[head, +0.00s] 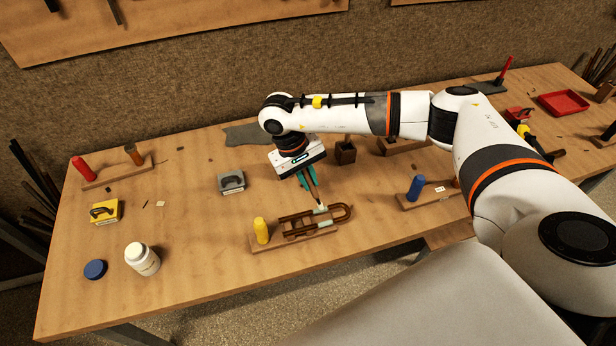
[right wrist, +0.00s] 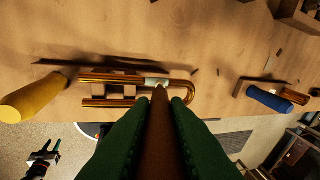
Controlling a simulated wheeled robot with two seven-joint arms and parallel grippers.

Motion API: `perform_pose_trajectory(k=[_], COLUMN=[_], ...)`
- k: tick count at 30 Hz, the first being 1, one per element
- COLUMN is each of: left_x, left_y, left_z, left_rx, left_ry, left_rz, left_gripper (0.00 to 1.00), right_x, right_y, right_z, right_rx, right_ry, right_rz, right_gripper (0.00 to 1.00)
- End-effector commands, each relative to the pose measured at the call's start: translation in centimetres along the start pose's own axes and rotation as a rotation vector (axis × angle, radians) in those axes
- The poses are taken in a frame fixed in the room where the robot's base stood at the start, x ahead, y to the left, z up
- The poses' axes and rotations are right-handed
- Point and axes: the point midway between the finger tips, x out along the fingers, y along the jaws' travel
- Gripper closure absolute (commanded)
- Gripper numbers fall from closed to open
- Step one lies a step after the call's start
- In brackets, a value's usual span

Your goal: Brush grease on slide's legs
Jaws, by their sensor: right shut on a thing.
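The brass U-shaped slide (head: 341,213) lies on a wooden stand (head: 290,240) near the table's front edge, its bend to the right. My right gripper (head: 307,180) is above and behind it, shut on the brush (head: 315,194). The brush points down, its pale tip at the slide's far leg. In the right wrist view, the brush (right wrist: 160,135) meets the upper leg of the slide (right wrist: 105,77) near the bend, beside a pale patch; firm contact cannot be told. A small green-tipped shape (right wrist: 45,157) there may be my left gripper. A white jar (head: 142,259) stands at front left.
A blue lid (head: 95,269) lies left of the jar. A yellow upright piece (head: 261,231) is at the stand's left end. A grey block (head: 231,181), a yellow block (head: 105,211) and a blue-handled piece (head: 415,188) stand around. The table's left middle is mostly free.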

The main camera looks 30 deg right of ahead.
Motion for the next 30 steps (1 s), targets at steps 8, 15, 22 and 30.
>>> perform_pose_trajectory(k=[8,15,22,30], left_x=[0.08,0.23,0.37,0.53], left_y=[-0.03,-0.04,-0.05,-0.07], left_z=[-0.09,-0.12,-0.13,-0.15], left_rx=[0.0,0.0,0.0,0.0], left_ry=[0.001,0.001,0.001,0.001], left_rz=[0.0,0.0,-0.001,-0.001], left_gripper=[0.64,0.64,0.64,0.64], right_x=[0.03,0.05,0.08,0.13], right_y=[0.0,0.01,0.01,0.03], right_z=[0.01,0.01,0.02,0.02], right_rx=[0.0,0.0,0.0,0.0], right_ry=[0.0,0.0,0.0,0.0], right_rz=[0.0,0.0,0.0,0.0], right_gripper=[1.0,1.0,1.0,1.0])
